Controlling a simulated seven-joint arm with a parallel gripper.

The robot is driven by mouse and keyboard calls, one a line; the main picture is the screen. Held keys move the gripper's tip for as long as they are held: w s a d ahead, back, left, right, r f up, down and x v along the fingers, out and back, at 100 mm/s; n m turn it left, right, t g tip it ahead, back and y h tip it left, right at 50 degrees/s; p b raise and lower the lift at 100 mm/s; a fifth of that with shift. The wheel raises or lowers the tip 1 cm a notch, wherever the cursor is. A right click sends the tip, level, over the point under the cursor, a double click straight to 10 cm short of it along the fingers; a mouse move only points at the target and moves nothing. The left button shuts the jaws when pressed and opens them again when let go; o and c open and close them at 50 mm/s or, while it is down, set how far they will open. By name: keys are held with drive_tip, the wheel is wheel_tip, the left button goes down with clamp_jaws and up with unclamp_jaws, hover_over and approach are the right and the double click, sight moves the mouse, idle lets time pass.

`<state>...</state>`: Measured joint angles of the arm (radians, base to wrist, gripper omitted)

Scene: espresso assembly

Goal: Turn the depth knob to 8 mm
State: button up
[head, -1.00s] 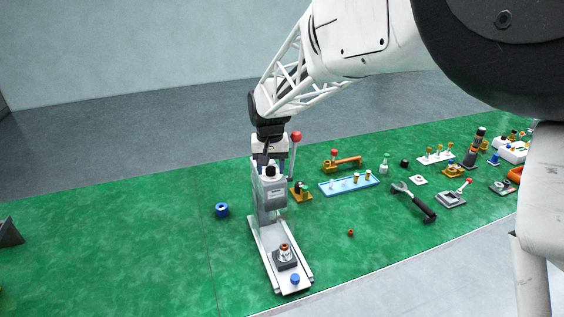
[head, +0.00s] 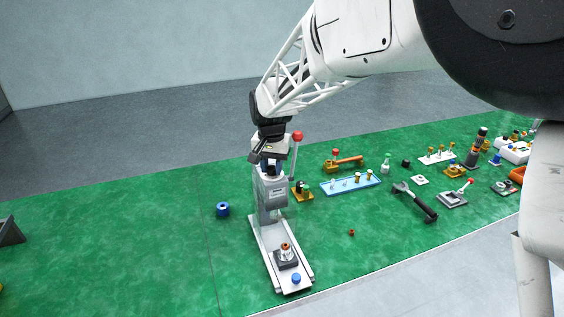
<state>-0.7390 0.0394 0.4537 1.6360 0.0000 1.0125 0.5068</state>
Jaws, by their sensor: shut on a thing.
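The grey press (head: 272,198) stands upright on its pale base rail (head: 262,250), with a red-balled lever (head: 297,137) at its right. My gripper (head: 270,164) is at the top of the press head, turned at an angle. It is shut on the depth knob there, which is mostly hidden by the fingers and too small to read. No scale mark or number can be made out. A small metal part with an orange top (head: 286,250) sits on a dark block on the rail, with a blue knob (head: 296,278) at the front end.
A blue ring (head: 222,209) lies left of the press. To the right are an orange-handled tool (head: 345,163), a light blue tray (head: 350,184), a wrench (head: 415,200) and a small orange piece (head: 351,232).

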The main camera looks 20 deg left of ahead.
sight(272, 168)
drive_tip(key=o, duration=0.9)
drive_tip(key=shift+r, duration=0.15)
drive_tip(key=shift+r, duration=3.75)
